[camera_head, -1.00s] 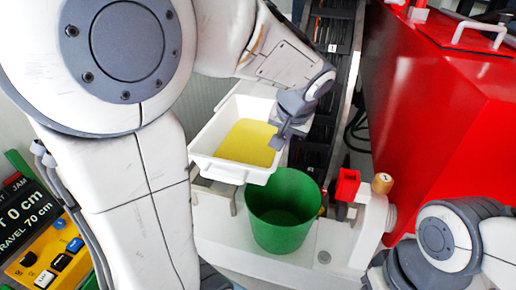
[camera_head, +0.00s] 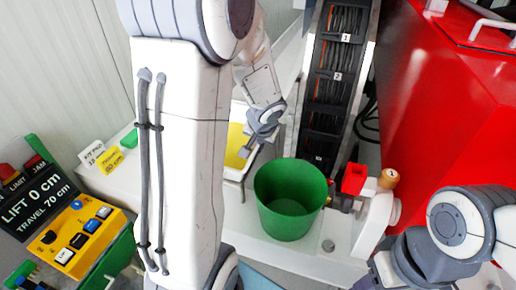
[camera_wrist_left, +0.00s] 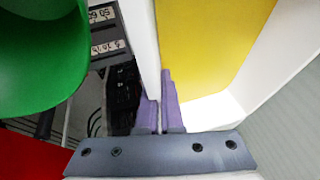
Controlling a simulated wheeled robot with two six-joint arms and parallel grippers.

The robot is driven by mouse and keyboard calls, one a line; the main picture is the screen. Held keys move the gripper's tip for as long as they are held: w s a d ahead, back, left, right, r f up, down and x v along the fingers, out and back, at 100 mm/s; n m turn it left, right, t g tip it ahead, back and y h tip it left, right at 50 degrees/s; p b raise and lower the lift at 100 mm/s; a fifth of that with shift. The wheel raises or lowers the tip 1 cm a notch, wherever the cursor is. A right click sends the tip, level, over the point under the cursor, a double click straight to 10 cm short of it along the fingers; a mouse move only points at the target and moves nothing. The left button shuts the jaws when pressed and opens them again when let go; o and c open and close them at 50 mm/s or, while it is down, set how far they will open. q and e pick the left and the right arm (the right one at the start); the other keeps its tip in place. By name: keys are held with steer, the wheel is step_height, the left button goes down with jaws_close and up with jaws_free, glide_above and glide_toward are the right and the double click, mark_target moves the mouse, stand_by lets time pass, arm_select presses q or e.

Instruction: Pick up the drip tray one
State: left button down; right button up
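The drip tray is a white, box-shaped tray with a yellow inside (camera_head: 236,146). In the head view my left arm hides its left part. My left gripper (camera_head: 246,150) is at the tray's right wall. In the left wrist view the white wall (camera_wrist_left: 146,45) runs down between the two purple fingertips (camera_wrist_left: 160,105), which are close together on it, with the yellow inside to the right. My right arm is at the lower right of the head view; its fingers cannot be made out.
A green bucket (camera_head: 290,200) stands right of the tray, close to it. A black cable rack (camera_head: 336,75) is behind the bucket. A red block (camera_head: 354,178) and a red machine housing (camera_head: 450,100) are to the right. A yellow lift control box (camera_head: 80,235) is at left.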

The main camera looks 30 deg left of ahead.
arm_select(q)
steer(key=shift+f, duration=0.2)
steer(key=shift+f, duration=0.15)
steer(key=c, duration=1.1)
jaws_free()
steer(key=shift+o, duration=0.2)
